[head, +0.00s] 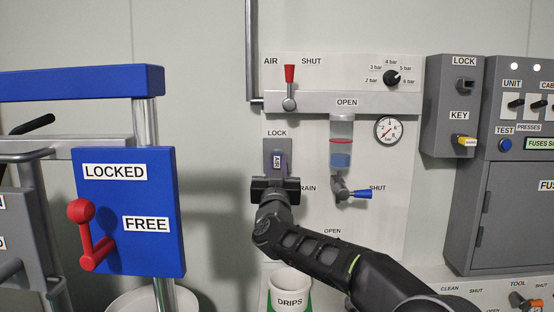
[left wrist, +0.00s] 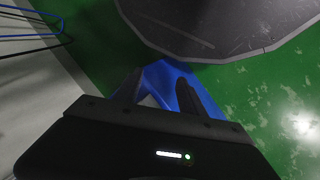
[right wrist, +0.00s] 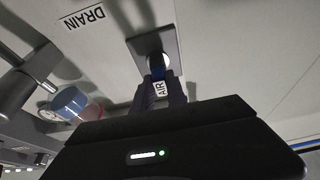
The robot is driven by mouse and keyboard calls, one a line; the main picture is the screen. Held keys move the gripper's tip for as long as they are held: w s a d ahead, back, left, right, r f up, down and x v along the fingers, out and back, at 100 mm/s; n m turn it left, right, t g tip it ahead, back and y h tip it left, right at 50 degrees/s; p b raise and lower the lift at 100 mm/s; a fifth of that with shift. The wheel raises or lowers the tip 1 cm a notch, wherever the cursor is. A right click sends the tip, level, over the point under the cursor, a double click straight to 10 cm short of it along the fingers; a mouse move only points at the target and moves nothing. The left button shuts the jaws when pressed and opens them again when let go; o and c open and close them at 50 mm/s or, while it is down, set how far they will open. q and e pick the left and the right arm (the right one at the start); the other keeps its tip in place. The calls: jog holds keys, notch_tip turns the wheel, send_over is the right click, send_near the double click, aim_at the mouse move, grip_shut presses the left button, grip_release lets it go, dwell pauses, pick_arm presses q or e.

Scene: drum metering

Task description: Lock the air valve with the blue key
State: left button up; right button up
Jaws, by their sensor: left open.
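The air valve's red lever (head: 289,75) stands upright on the panel, between the AIR and SHUT labels. Below it is the lock plate (head: 266,148), under the LOCK label; it also shows in the right wrist view (right wrist: 142,44). The blue key (head: 281,162), with a white AIR tag, is at the lock's round face (right wrist: 157,61); how deep it sits is hidden. My right gripper (right wrist: 161,90) is shut on the key. In the head view it comes from below. My left gripper (left wrist: 157,92) is open and empty, low over the green floor, outside the head view.
A blue drain handle (head: 361,194) and a gauge (head: 389,130) are right of the lock. A grey key box (head: 452,100) holds a yellow key (head: 466,141). A blue board (head: 130,190) with a red lever stands left. The DRIPS bucket (head: 290,284) is below my right gripper.

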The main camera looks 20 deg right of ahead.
jog(key=o, duration=0.5)
jog(key=b+v, duration=0.1)
jog(key=v, duration=0.6)
jog(key=shift+s+a+f, duration=0.15)
jog(key=shift+s, duration=0.2)
